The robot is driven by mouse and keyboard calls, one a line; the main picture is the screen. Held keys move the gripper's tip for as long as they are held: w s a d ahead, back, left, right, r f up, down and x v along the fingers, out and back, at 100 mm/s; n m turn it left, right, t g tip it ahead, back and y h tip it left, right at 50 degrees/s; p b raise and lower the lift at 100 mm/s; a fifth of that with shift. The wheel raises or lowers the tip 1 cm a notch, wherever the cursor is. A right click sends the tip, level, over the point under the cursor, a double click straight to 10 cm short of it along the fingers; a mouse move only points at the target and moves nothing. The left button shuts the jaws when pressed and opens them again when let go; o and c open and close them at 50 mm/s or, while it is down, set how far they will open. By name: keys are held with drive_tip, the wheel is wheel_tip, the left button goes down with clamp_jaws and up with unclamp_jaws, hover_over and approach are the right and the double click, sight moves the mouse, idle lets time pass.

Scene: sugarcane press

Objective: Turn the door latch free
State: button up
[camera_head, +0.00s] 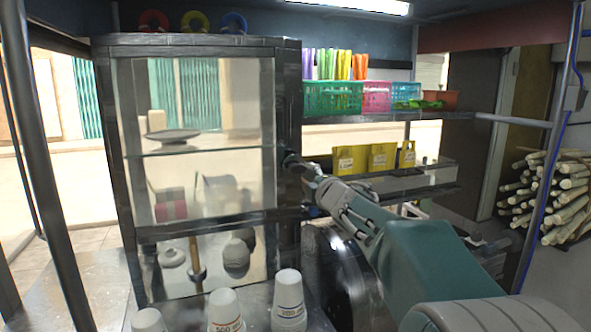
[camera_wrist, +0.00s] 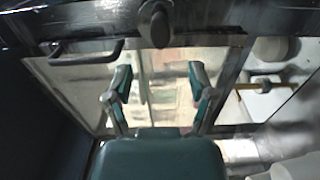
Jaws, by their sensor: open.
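The glass-fronted cabinet (camera_head: 205,40) has a dark-framed door. In the wrist view, a dark rounded knob (camera_wrist: 158,24), which looks like the latch, sits on the door frame at the top centre. A dark bar handle (camera_wrist: 85,52) is on the frame to its left. My gripper (camera_wrist: 160,78) is open and empty, its two fingers pointing toward the door. The knob lies beyond and between the fingertips in the picture; no contact shows. In the head view my gripper (camera_head: 312,182) is beside the cabinet's right frame, where the latch is small and partly hidden.
White cups (camera_head: 289,300) stand on the metal counter below the cabinet. A dark wheel (camera_head: 338,275) is under my arm. Shelves with a pink basket (camera_head: 377,97) and yellow packets (camera_head: 350,160) are behind it. A sugarcane stack (camera_head: 560,195) is at the right.

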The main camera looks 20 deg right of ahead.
sight(299, 171)
drive_tip(key=w, duration=0.9)
drive_tip(key=shift+f, duration=0.1)
clamp_jaws()
